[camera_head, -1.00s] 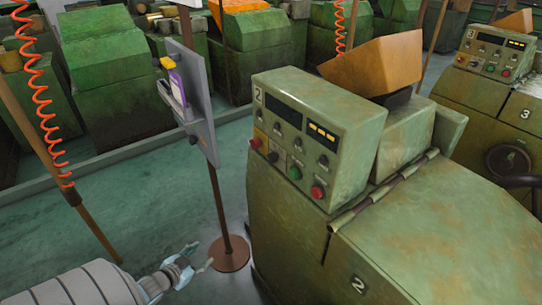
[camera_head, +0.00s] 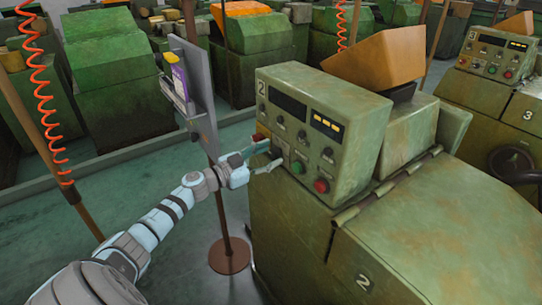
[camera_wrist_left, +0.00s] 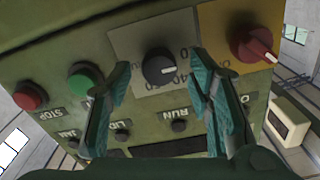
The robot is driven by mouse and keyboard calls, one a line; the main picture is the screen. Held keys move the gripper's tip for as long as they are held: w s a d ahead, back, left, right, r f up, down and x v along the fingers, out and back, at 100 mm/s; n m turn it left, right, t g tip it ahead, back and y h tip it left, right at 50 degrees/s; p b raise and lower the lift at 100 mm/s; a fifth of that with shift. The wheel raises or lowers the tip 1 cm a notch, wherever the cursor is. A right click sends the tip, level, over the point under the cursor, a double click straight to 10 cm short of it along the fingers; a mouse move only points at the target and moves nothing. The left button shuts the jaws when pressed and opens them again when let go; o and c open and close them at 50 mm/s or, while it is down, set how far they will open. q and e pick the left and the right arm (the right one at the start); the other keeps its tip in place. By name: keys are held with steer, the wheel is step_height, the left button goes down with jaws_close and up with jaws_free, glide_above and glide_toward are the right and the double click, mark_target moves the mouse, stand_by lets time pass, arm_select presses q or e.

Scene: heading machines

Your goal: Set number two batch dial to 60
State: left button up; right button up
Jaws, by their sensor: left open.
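The number two machine's control box (camera_head: 350,140) stands at centre in the head view, marked with a 2. The batch dial (camera_wrist_left: 160,68) is a black round knob with a white pointer line on a grey numbered plate (camera_wrist_left: 130,45) in the left wrist view. Part of the plate's scale is hidden, so I cannot tell the exact setting. My left gripper (camera_head: 266,158) is at the front of the box and covers the dial in the head view. Its open fingers (camera_wrist_left: 162,64) show on either side of the dial, apart from it. My right gripper is not in view.
A red knob on a yellow plate (camera_wrist_left: 257,42) sits right beside the dial in the wrist view. A green button (camera_wrist_left: 84,78) and a red STOP button (camera_wrist_left: 30,96) are on the other side. A post with a grey panel (camera_head: 190,95) stands close to my left arm.

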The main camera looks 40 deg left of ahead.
arm_select(q)
steer(key=shift+w+d, duration=0.25)
steer(key=shift+w, duration=0.35)
steer(key=shift+s+a, duration=0.1)
steer(key=shift+c, duration=0.4)
jaws_close()
